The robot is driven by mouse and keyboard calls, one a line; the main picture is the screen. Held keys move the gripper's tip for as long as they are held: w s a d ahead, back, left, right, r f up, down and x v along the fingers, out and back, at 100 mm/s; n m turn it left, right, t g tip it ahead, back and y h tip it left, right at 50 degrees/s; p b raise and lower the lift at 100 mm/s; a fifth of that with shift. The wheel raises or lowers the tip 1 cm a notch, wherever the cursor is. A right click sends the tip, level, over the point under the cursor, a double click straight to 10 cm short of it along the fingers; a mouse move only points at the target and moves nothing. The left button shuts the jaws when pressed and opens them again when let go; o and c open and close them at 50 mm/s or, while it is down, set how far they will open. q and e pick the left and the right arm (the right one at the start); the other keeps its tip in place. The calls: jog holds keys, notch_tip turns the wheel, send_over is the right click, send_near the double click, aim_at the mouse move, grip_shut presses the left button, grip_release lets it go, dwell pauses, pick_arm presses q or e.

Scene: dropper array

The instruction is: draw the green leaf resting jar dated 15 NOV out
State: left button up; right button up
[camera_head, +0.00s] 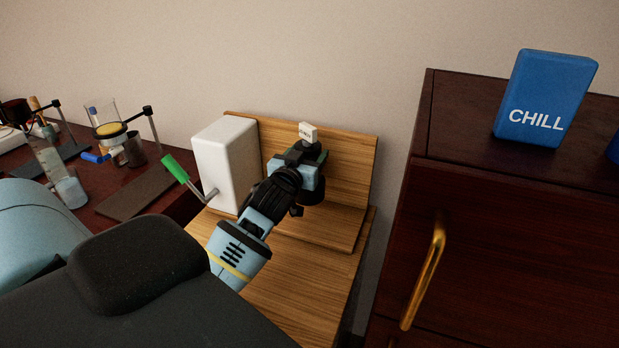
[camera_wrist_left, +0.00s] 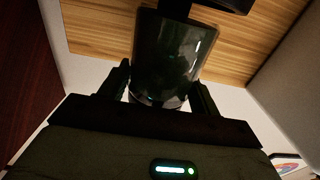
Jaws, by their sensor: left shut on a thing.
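My left gripper (camera_head: 308,166) is at the wooden stand, its wrist hiding part of what it holds. In the left wrist view its fingers (camera_wrist_left: 163,88) are shut on a dark green, glossy jar (camera_wrist_left: 168,50), one finger on each side. In the head view only dark parts of the jar show around the fingers. A small white tag (camera_head: 308,132) with lettering too small to read shows just above the gripper. My right gripper is not in view.
A white box (camera_head: 224,160) with a green-handled lever (camera_head: 176,168) stands left of the gripper. The wooden stand (camera_head: 351,160) has a backboard behind it. A dark cabinet (camera_head: 480,240) with a brass handle (camera_head: 424,275) and a blue CHILL block (camera_head: 545,95) is at right. Glassware stands far left.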

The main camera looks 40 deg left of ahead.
pick_arm(q)
jog(key=shift+r, duration=1.35)
